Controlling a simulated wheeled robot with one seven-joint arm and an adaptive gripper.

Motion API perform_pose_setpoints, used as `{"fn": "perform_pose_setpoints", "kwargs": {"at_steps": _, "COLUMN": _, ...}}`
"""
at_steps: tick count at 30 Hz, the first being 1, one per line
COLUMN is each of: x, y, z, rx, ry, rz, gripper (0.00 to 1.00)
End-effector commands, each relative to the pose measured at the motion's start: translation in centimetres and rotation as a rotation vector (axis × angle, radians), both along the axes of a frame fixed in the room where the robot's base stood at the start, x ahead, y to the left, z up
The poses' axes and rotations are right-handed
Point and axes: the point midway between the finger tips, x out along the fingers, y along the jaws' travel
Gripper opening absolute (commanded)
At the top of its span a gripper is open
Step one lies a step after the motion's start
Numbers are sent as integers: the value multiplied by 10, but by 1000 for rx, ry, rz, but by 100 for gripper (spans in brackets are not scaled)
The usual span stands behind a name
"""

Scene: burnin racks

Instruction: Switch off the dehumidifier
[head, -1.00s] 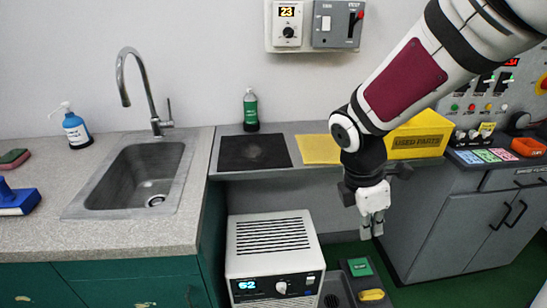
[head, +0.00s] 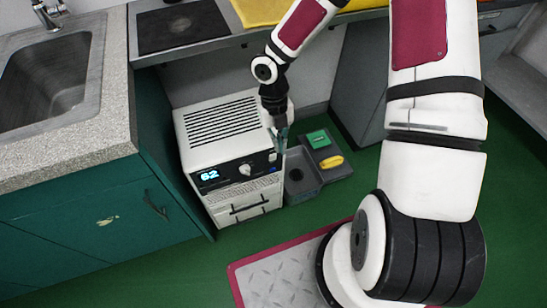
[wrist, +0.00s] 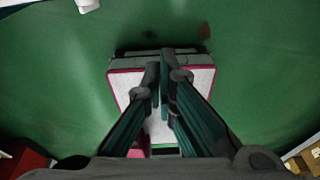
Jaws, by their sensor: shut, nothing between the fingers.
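The dehumidifier (head: 222,150) is a white box with a slotted top, standing on the floor beside the green cabinet. Its dark front panel has a lit display (head: 209,175) reading 62, a white round knob (head: 245,170) in the middle and small controls at the right end. My gripper (head: 281,148) is shut and empty, pointing down close to the right end of that panel. Its fingers partly cover that corner, and I cannot tell whether they touch it. In the wrist view the shut fingers (wrist: 160,72) show over the floor; the dehumidifier's panel is not recognisable there.
A dark grey tray (head: 300,183) with a green block (head: 317,138) and a yellow item (head: 332,161) stands right of the dehumidifier. The counter (head: 60,140) and sink are at left.

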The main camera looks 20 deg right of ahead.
Motion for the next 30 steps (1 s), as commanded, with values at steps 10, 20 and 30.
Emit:
{"fn": "perform_pose_setpoints", "kwargs": {"at_steps": 10, "x": 1, "y": 5, "z": -10, "rx": 30, "ry": 4, "rz": 51, "gripper": 0}}
{"fn": "perform_pose_setpoints", "kwargs": {"at_steps": 20, "x": -2, "y": 5, "z": -24, "rx": 30, "ry": 7, "rz": 51, "gripper": 0}}
{"fn": "perform_pose_setpoints", "kwargs": {"at_steps": 30, "x": -16, "y": 5, "z": -87, "rx": 30, "ry": 9, "rz": 51, "gripper": 0}}
